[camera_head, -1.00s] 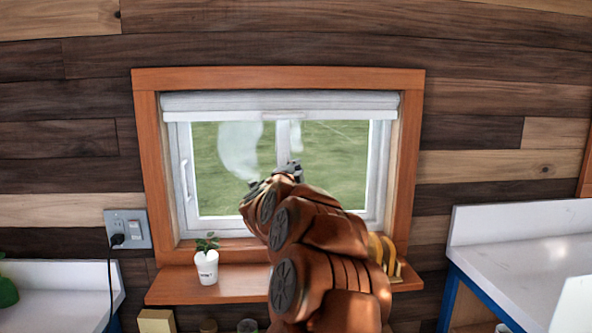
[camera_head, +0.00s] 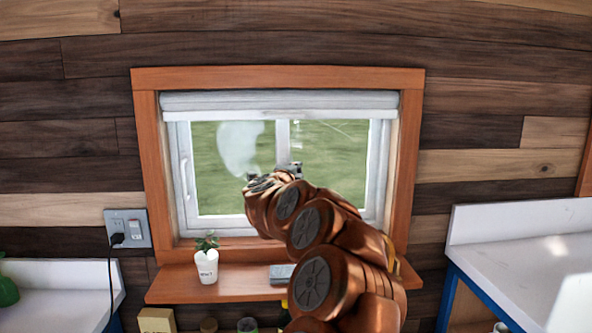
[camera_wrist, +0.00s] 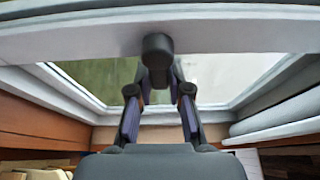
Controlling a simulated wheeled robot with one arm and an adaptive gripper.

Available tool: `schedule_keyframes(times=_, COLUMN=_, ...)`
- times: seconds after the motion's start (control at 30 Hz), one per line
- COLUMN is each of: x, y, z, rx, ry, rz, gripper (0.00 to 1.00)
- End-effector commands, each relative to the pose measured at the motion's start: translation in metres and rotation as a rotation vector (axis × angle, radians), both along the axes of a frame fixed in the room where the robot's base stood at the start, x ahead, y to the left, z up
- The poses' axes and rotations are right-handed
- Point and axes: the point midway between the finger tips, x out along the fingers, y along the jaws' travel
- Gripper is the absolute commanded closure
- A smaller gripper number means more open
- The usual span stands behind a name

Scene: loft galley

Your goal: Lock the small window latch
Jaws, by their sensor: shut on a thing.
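The small window latch (camera_wrist: 157,47) shows in the wrist view as a dark, round-ended piece on the white window bar. My gripper (camera_wrist: 158,80) reaches it with both fingers angled inward, and the fingertips are closed on its lower part. In the head view my gripper (camera_head: 288,170) is in front of the middle of the white-framed window (camera_head: 376,170), low on the centre bar. My arm hides the latch there, so its turned position cannot be told from that view.
A wooden sill (camera_head: 165,289) runs below the window, with a potted plant (camera_head: 206,266) and a grey object (camera_head: 282,273) on it. A rolled blind (camera_head: 280,102) hangs at the window top. An outlet (camera_head: 128,229) is at left. A white counter (camera_head: 500,240) stands at right.

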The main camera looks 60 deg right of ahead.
Motion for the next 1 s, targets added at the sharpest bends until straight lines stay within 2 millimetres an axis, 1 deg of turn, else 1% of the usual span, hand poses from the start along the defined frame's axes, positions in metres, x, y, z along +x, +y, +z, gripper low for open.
schedule_keyframes(times=0.33, x=-0.0005, y=-0.0003, z=-0.0006, rx=0.007, ry=-0.009, rz=-0.002, gripper=1.0)
schedule_keyframes(times=0.37, x=-0.0004, y=-0.0002, z=-0.0008, rx=0.008, ry=-0.008, rz=-0.002, gripper=0.81)
schedule_keyframes(times=0.6, x=-0.0002, y=-0.0001, z=-0.0008, rx=0.006, ry=-0.008, rz=-0.001, gripper=0.56)
schedule_keyframes(times=0.87, x=0.0, y=0.0, z=-0.0009, rx=0.006, ry=-0.008, rz=-0.001, gripper=0.56)
schedule_keyframes(times=1.0, x=-0.001, y=0.0034, z=-0.0007, rx=0.006, ry=-0.008, rz=0.0, gripper=0.56)
